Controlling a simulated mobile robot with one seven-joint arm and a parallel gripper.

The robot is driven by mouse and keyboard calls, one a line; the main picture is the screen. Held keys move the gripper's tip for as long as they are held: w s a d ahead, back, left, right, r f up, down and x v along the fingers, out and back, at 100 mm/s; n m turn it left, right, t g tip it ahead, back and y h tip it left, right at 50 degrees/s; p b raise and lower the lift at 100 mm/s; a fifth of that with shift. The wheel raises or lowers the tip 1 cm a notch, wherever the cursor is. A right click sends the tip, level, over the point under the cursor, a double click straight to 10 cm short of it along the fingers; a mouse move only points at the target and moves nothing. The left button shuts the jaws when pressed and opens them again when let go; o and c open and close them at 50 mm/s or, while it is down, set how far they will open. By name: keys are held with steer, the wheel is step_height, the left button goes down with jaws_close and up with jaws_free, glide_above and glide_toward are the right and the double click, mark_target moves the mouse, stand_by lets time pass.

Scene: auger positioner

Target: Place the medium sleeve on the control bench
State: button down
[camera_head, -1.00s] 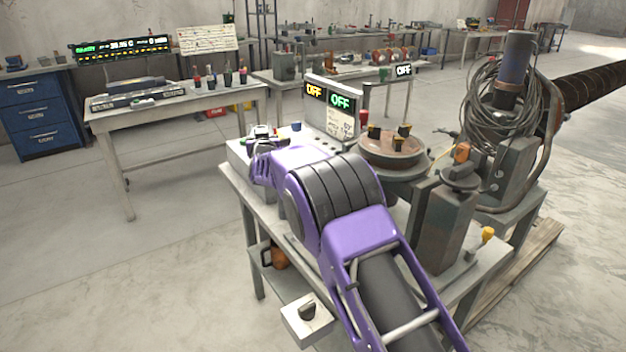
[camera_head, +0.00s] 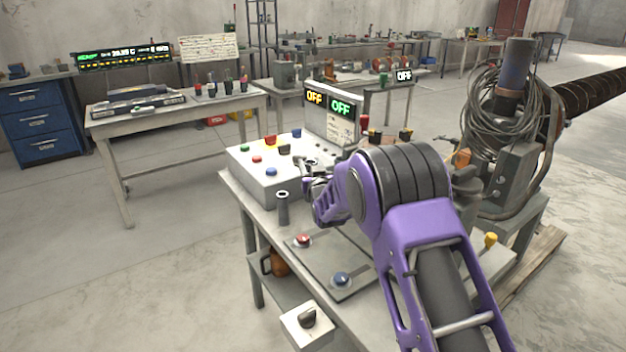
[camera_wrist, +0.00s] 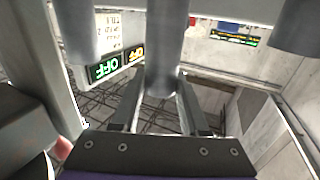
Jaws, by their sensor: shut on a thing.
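My gripper (camera_head: 312,172) is low over the near workbench, beside the button box. In the wrist view, it is shut on a grey cylindrical sleeve (camera_wrist: 165,45), whose far end runs out of the picture. Similar grey cylinders stand to its left (camera_wrist: 76,30) and right (camera_wrist: 294,25). In the head view, one dark grey hollow sleeve (camera_head: 283,209) stands upright on the near workbench (camera_head: 240,196), just left of my gripper. The held sleeve is mostly hidden there. I cannot tell its size rank, or whether it touches the bench. Which table is the control bench is unclear.
The button box (camera_head: 262,180) and OFF panel (camera_head: 335,117) stand close behind my gripper. A plate with red and blue knobs (camera_head: 330,268) lies in front. A table (camera_head: 130,116) with instruments and several pegs stands at back left. Open floor (camera_head: 150,260) lies at left.

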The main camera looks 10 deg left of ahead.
steer(key=shift+d+f, duration=0.2)
steer(key=shift+f, duration=0.75)
steer(key=shift+d+f, duration=0.2)
steer(key=shift+f, duration=0.7)
steer(key=shift+f, duration=0.2)
steer(key=shift+c, duration=2.1)
jaws_free()
steer(key=shift+s+r, duration=0.1)
steer(key=v, duration=1.1)
steer(key=shift+s+d, duration=0.2)
steer(key=shift+s, duration=0.15)
